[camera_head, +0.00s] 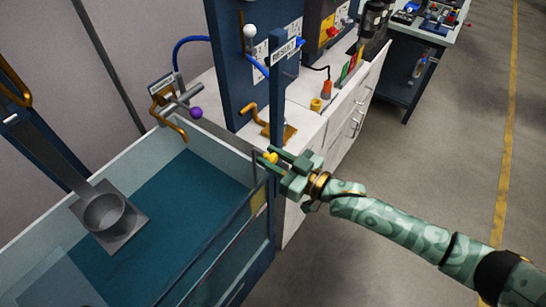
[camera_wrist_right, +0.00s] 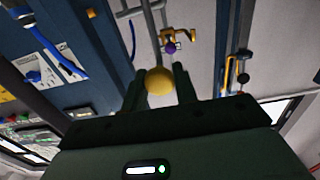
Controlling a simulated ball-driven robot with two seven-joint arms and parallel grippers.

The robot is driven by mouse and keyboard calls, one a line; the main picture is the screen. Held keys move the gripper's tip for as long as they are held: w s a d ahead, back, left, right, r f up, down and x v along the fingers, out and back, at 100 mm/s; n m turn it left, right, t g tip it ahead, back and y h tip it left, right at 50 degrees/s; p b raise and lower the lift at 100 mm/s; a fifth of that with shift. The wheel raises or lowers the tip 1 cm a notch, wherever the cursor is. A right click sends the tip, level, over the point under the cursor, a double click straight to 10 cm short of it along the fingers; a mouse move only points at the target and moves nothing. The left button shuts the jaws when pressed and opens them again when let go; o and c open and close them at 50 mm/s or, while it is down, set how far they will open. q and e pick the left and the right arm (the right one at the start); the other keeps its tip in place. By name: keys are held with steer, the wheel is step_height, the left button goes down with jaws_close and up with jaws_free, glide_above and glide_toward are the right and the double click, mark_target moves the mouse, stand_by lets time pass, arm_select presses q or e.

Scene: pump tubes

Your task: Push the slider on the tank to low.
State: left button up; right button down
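The tank (camera_head: 152,137) is a large open box with clear walls and teal water, at the lower left of the head view. A small yellow knob (camera_head: 271,157), which looks like the slider's handle, is by the dark blue upright at the tank's right corner. In the right wrist view the yellow knob (camera_wrist_right: 160,80) is a round ball between the fingertips. My right gripper (camera_head: 269,156) reaches in from the right with its fingers apart on either side of the knob; firm contact is not clear. The slider's track and any low mark are not readable. My left gripper is out of view.
A dark blue post with a RESULT sign (camera_head: 285,52) rises just behind the knob. A purple ball handle (camera_head: 196,113) and brass pipes are at the tank's back corner. A white cabinet (camera_head: 345,118) stands behind the gripper.

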step_height(320, 180, down, 11)
steer(key=b, duration=0.6)
steer(key=shift+r, duration=0.2)
steer(key=shift+s+f, duration=0.1)
steer(key=c, duration=1.2)
jaws_free()
steer(key=shift+o, duration=0.2)
